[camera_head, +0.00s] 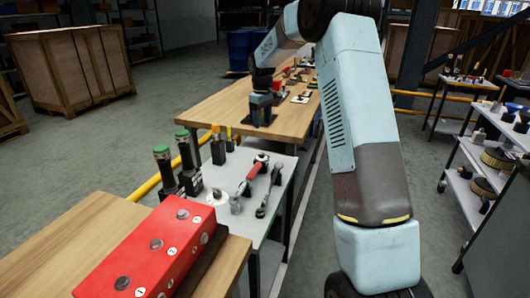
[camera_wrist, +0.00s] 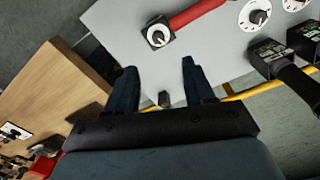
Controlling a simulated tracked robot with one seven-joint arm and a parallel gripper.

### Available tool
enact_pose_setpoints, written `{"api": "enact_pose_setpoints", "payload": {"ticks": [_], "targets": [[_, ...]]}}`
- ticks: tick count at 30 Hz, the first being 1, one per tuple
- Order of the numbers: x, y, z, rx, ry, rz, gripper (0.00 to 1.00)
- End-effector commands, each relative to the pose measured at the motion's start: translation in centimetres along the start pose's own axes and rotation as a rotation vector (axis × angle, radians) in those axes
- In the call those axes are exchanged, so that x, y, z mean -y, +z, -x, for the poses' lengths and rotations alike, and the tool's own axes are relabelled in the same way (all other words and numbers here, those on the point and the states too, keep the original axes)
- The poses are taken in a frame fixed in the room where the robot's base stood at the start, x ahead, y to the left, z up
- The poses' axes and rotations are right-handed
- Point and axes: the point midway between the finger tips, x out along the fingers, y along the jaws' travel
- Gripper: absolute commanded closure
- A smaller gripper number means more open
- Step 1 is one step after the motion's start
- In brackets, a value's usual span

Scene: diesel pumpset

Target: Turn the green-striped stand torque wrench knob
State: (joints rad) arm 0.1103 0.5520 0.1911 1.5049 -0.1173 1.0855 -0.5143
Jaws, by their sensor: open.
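Two upright black torque wrenches with green bands, the left one (camera_head: 162,155) and the right one (camera_head: 183,143), stand in black holders at the left edge of a grey table (camera_head: 280,163). In the wrist view two black holders with green markings, one (camera_wrist: 265,56) nearer and one (camera_wrist: 305,40) further right, stand near white dials, one with a dark knob (camera_wrist: 258,17). I cannot tell which knob is the green-striped stand's. My gripper (camera_head: 262,118) is beyond these, over the wooden table's near end. Its fingers (camera_wrist: 160,84) are apart with nothing held.
A red-handled tool (camera_head: 252,171) lies on the grey table near several metal tools. A red box with numbered knobs (camera_head: 150,245) stands on the near wooden bench. The far wooden table (camera_head: 215,110) holds more tools. A yellow rail (camera_head: 147,186) runs behind the grey table.

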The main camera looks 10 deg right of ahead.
Motion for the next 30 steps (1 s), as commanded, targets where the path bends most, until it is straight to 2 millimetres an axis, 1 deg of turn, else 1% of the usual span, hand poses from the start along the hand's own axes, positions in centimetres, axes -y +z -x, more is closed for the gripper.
{"api": "enact_pose_setpoints", "payload": {"ticks": [1,4,8,11,24,27,30], "targets": [[-0.3,-0.3,-0.6,0.004,-0.005,0.005,0.47],[-0.6,-0.6,-1.2,0.006,-0.009,0.01,0.47],[-0.7,-0.7,-2.2,0.008,-0.012,0.012,0.47],[-0.6,-0.6,-3.5,0.009,-0.012,0.012,0.47],[-0.5,-0.5,-11.1,0.009,-0.013,0.011,0.47],[-0.5,-0.5,-12.6,0.008,-0.012,0.011,0.47],[-0.6,-0.5,-13.7,0.007,-0.011,0.011,0.47]]}}
